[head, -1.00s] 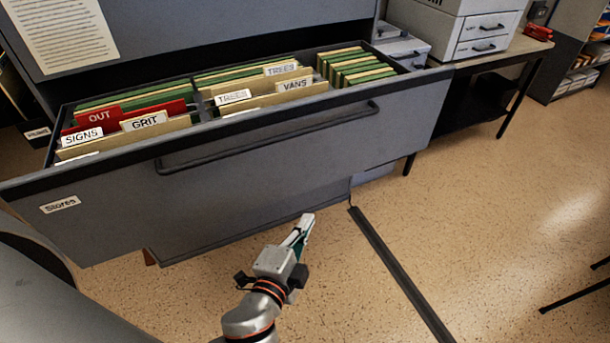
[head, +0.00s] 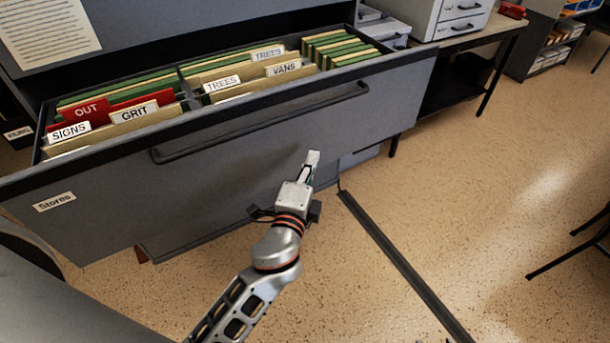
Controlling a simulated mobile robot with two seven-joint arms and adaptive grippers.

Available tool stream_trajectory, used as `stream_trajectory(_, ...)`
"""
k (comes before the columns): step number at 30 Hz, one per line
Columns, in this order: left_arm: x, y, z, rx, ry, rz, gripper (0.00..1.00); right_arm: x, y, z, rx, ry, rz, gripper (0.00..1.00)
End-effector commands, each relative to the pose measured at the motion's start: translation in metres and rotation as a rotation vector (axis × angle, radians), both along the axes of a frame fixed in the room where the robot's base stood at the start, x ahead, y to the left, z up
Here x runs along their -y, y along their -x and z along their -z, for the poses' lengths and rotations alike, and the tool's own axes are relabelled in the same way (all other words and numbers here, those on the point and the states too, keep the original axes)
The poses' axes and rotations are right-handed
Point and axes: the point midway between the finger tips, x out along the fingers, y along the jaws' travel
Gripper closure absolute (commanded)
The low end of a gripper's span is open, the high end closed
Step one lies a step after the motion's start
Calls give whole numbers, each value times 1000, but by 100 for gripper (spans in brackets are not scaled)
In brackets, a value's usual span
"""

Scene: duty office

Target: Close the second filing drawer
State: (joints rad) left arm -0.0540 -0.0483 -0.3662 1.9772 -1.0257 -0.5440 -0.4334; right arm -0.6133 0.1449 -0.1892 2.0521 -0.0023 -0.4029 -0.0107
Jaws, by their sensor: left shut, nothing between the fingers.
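The filing drawer (head: 225,160) stands pulled out of the grey cabinet, with a "Stores" label at its left front and a long dark bar handle (head: 262,122) across its face. Hanging files fill it, with tabs reading "OUT", "SIGNS", "GRIT", "TREES" and "VANS". My left gripper (head: 312,158) is shut and empty. It shows in front of the right half of the drawer face, below the right end of the handle; I cannot tell whether it touches the face. My right gripper is not in view.
A dark strip (head: 400,262) runs along the speckled floor at the right. Chair legs (head: 570,245) show at the right edge. The floor between is clear.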

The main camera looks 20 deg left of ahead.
Motion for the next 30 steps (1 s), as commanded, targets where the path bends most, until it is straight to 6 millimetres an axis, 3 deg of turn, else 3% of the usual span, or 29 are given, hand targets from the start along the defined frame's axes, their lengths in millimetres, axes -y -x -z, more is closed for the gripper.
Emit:
stream_trajectory(2,-5,-14,-2,2,-3,-1,100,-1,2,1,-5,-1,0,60)
stream_trajectory(9,-27,-30,0,0,-2,0,100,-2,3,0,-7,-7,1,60)
stream_trajectory(30,-38,-40,0,-1,-2,-1,100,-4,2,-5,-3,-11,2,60)
